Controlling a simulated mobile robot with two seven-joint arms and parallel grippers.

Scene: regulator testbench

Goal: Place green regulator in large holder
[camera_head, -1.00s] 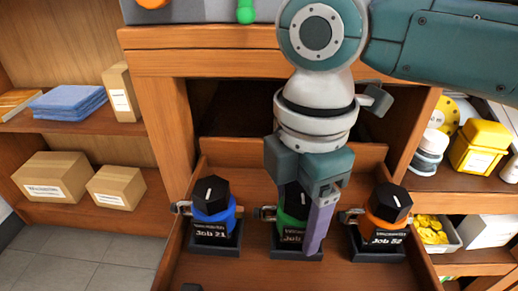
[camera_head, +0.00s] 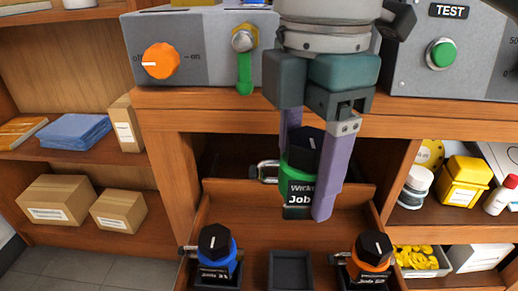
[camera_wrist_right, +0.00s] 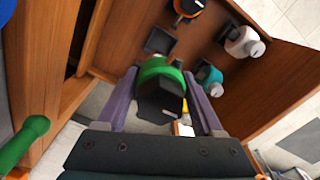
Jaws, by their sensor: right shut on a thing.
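The green regulator (camera_head: 297,170), with a black knob and a black label reading "Job", is held upright between the purple fingers of my right gripper (camera_head: 308,200). It hangs above and behind the drawer's holder row. In the right wrist view the green regulator (camera_wrist_right: 158,84) sits between both fingers of the gripper (camera_wrist_right: 163,105). An empty dark square holder (camera_head: 290,270) stands in the drawer between the blue regulator (camera_head: 214,252) and the orange regulator (camera_head: 369,258). I cannot tell which holder is the large one. My left gripper is not in view.
The testbench has an orange knob (camera_head: 160,61), a green-handled valve (camera_head: 245,72) and a green test button (camera_head: 441,54). The open drawer also holds a white item (camera_wrist_right: 240,40) and a teal item (camera_wrist_right: 208,78). Side shelves hold boxes (camera_head: 55,199) and yellow containers (camera_head: 462,181).

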